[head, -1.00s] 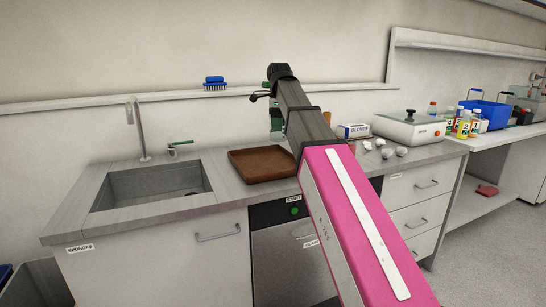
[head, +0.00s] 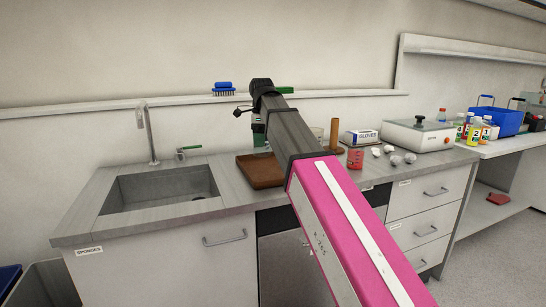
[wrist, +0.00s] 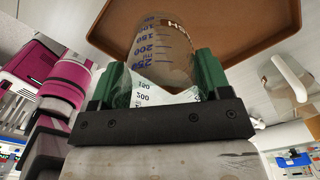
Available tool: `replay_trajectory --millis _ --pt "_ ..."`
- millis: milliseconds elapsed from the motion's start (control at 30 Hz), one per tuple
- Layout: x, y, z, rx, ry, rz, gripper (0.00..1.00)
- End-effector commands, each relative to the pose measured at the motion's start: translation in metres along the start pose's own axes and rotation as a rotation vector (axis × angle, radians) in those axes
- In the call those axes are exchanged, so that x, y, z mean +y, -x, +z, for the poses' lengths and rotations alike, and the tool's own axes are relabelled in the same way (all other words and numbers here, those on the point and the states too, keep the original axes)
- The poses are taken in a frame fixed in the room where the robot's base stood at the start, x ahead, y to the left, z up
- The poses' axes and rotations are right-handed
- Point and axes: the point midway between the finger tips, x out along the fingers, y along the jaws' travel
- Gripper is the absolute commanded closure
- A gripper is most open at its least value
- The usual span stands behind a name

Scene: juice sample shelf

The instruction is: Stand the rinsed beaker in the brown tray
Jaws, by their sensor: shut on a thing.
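The clear beaker (wrist: 160,50) with printed volume marks stands out between the two green fingers of my gripper (wrist: 165,85) in the wrist view. My gripper is shut on it. In the head view, my gripper (head: 259,132) is above the back of the counter, near the tray, and my arm hides most of the beaker. The brown tray (head: 258,174) lies on the counter right of the sink, partly hidden by my arm. In the wrist view the tray (wrist: 235,30) shows behind the beaker; I cannot tell the gap between them.
The sink (head: 165,190) with its tap (head: 148,135) is left of the tray.

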Motion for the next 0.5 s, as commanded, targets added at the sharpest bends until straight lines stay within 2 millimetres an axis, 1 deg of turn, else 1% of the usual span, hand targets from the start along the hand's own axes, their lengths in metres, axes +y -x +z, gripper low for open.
replay_trajectory --millis 33,200,333,500 --pt "-0.011 -0.006 -0.006 0.001 -0.004 0.001 0.58" --pt "-0.036 -0.024 -0.021 0.001 -0.002 0.001 0.58" --pt "-0.047 -0.031 -0.027 0.000 0.000 0.000 0.58" --pt "-0.049 -0.038 -0.029 0.000 0.000 0.000 0.58"
